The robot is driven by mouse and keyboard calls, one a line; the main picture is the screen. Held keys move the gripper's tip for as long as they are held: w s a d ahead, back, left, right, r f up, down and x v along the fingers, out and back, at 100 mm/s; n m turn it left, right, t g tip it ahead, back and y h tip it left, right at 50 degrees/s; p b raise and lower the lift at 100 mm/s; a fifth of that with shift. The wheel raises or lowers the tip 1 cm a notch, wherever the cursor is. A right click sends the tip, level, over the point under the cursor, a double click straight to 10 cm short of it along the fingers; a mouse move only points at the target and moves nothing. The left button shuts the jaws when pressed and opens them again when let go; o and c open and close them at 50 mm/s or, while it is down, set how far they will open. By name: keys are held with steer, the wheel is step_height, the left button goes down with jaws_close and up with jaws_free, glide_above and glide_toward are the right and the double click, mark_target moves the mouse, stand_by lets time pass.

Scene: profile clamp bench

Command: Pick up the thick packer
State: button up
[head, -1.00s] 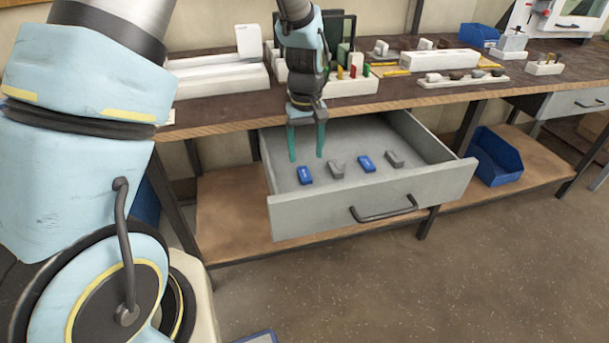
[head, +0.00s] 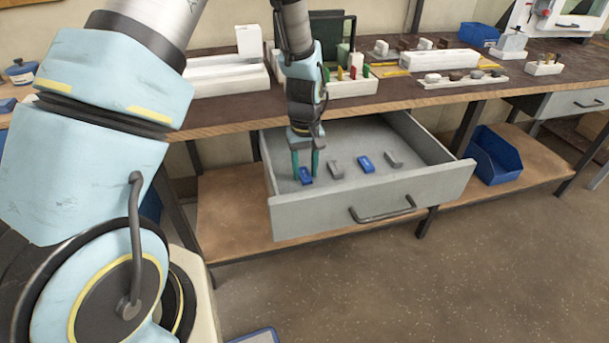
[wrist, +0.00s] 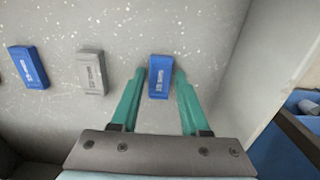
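Several small packers lie in a row on the floor of the open drawer, blue and grey by turns. My gripper (head: 306,172) is open and points down over the blue packer (head: 306,177) at the left end. In the wrist view its green fingers (wrist: 160,80) stand on either side of that blue packer (wrist: 159,77), with a narrow gap at each side. A grey packer (head: 336,167), another blue packer (head: 366,162) and another grey packer (head: 394,159) lie to its right in the head view. Their print is too small to read, so I cannot tell which is the thick one.
The drawer (head: 330,218) is pulled out below the bench top, its walls around the packers. The bench top (head: 225,112) above carries white trays and small parts. A blue bin (head: 496,155) sits on the lower shelf at right.

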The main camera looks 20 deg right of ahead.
jaws_close()
stand_by(0.3)
